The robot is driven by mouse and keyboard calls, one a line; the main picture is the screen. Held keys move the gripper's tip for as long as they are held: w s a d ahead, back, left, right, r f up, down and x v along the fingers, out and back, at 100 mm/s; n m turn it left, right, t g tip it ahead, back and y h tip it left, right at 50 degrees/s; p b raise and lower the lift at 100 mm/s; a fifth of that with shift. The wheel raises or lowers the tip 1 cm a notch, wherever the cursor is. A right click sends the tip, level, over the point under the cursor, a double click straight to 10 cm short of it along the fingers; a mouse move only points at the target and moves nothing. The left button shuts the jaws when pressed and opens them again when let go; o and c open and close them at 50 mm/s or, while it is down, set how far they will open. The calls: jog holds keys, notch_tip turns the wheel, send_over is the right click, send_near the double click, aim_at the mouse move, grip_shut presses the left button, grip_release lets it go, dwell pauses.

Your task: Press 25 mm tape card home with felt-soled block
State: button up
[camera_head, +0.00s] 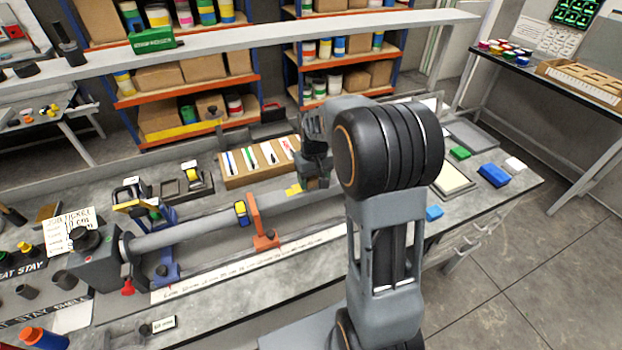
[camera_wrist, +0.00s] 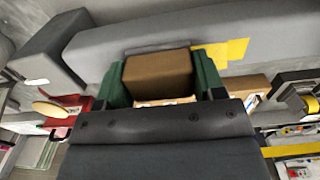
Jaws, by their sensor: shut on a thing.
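My gripper (camera_wrist: 158,82) is shut on a brown block (camera_wrist: 157,74), held between its green fingers. A thin grey layer (camera_wrist: 157,47) shows along the block's far edge, facing the grey frame tube (camera_wrist: 190,28). Yellow strips (camera_wrist: 236,49) lie on the tube just right of the block in the wrist view. I cannot tell whether the block touches the tube or covers part of the yellow. In the head view my gripper (camera_head: 317,178) is at the tube's right part, beside the yellow patch (camera_head: 293,190). The block is not clear there.
The tube (camera_head: 195,228) runs along the bench through an orange clamp (camera_head: 263,236) and blue stands (camera_head: 165,268). A wooden rack of cards (camera_head: 258,178) stands behind it. The front bench strip is mostly clear.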

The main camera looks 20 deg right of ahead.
aim_at(291, 192)
jog(key=shift+a, duration=1.75)
jog(key=shift+a, duration=0.15)
jog(key=shift+a+f, duration=0.15)
jog(key=shift+a, duration=1.4)
jog(key=shift+d+r, duration=0.15)
jog(key=shift+d, duration=1.65)
jog(key=shift+d+r, duration=0.1)
jog(key=shift+d, duration=1.65)
jog(key=shift+r+p, duration=0.1)
jog(key=shift+p, duration=0.2)
notch_tip(291, 192, up, 7)
jog(key=p, duration=0.5)
